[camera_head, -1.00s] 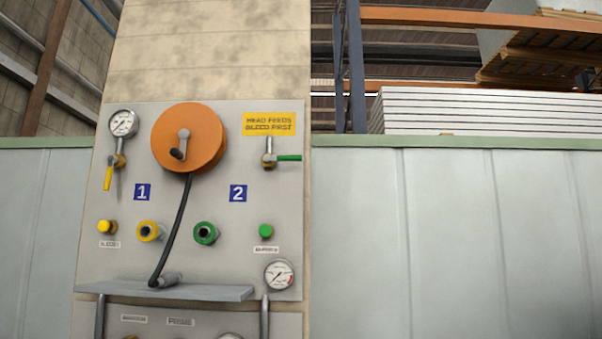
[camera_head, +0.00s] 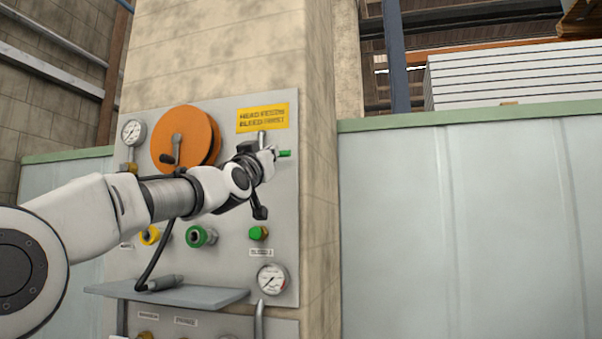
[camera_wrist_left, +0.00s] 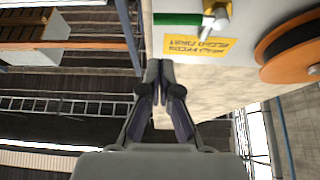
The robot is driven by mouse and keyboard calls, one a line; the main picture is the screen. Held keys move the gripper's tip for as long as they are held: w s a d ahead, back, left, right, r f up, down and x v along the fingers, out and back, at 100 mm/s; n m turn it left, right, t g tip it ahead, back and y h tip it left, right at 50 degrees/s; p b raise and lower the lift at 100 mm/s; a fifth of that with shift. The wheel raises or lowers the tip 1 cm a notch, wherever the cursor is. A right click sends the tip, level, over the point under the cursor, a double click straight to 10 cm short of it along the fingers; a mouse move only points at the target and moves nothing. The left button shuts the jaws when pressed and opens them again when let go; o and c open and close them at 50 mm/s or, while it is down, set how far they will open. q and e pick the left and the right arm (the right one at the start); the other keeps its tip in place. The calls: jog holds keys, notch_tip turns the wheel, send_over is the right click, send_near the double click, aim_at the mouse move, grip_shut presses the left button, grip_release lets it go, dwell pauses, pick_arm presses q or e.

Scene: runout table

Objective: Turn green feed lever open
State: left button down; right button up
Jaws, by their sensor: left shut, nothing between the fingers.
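The green feed lever (camera_head: 285,153) sits at the right side of the panel, under the yellow sign. Only its green tip shows in the head view, pointing right; my left wrist hides the rest. In the left wrist view the green lever (camera_wrist_left: 178,18) lies at the top, beside its metal valve body (camera_wrist_left: 217,12). My left gripper (camera_head: 268,152) is in front of the valve, its fingers hard to make out there. In the wrist view my left gripper (camera_wrist_left: 159,64) is shut and empty, with the lever beyond its fingertips. Contact with the lever is not visible. My right gripper is not in view.
The yellow sign (camera_head: 263,118) is above the lever. The orange reel (camera_head: 184,140) is to the left, with a black hose hanging to a grey shelf (camera_head: 190,297). A green button (camera_head: 258,233) and a gauge (camera_head: 271,279) are below.

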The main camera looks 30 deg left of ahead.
pick_arm(q)
jog(key=w+a+r+p, duration=0.3)
jog(key=w+r+p, duration=0.4)
jog(key=r+p, duration=0.25)
notch_tip(320, 180, down, 6)
jog(key=b, duration=0.1)
jog(key=shift+w+a, duration=0.2)
jog(key=shift+w, duration=0.05)
jog(key=shift+d, duration=0.1)
jog(key=shift+d+f, duration=0.1)
